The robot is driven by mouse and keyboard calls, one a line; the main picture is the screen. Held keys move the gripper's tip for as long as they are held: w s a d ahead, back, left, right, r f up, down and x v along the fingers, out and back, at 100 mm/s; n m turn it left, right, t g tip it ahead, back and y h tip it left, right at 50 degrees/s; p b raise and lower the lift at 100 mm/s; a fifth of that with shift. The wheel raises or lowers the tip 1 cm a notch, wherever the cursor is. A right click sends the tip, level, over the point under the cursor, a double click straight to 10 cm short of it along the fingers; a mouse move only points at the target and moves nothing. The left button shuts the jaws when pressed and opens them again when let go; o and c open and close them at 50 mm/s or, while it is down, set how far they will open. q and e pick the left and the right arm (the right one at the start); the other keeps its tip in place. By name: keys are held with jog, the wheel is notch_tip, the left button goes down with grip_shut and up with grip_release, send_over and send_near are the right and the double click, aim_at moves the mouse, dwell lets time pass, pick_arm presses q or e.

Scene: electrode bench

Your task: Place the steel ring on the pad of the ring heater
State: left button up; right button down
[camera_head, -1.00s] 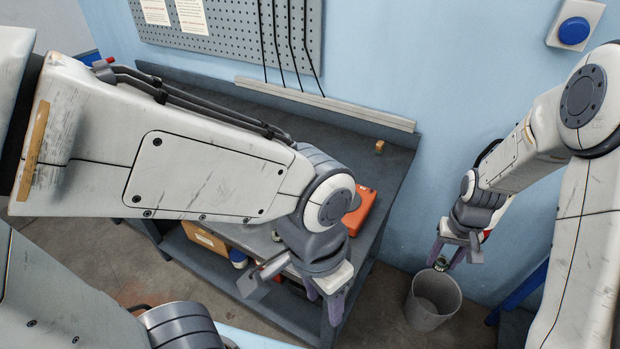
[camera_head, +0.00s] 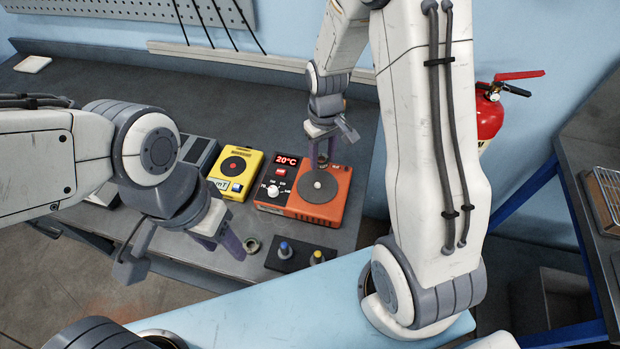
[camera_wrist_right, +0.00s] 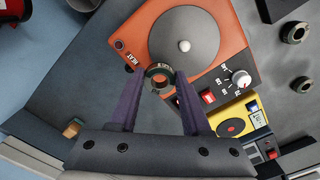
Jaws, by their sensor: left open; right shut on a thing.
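The ring heater (camera_head: 330,214) is an orange box on the bench with a red 20°C display; it also shows in the right wrist view (camera_wrist_right: 228,22). Its pad (camera_head: 318,186) is a dark round disc with a light centre dot, bare, also seen from the wrist (camera_wrist_right: 205,30). My right gripper (camera_head: 322,162) is shut on the steel ring (camera_wrist_right: 158,70), a small dark, marked ring between the fingertips. It is over the heater's back edge, beside the pad. Whether the ring touches the heater I cannot tell. My left gripper (camera_head: 220,248) is open and empty at the bench's front.
A yellow meter (camera_head: 236,172) stands left of the heater. A small ring-shaped part (camera_head: 252,245) lies near my left gripper. A red fire extinguisher (camera_head: 489,115) is at the right.

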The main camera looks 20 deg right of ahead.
jog(key=s+d+r+n+b, duration=0.15)
jog(key=s+r+n, duration=0.35)
jog(key=n, duration=0.5)
jog(key=s+d+r+n, duration=0.3)
jog(key=s+n, duration=0.4)
jog(key=n, duration=0.4)
jog(key=p, duration=0.2)
send_over(319, 183)
notch_tip(319, 183, down, 7)
jog(key=shift+r, duration=0.1)
notch_tip(319, 183, down, 4)
jog(key=shift+r+p, duration=0.1)
jog(key=shift+p, duration=0.2)
jog(key=shift+f, duration=0.3)
jog(key=shift+c, duration=1.8)
grip_release()
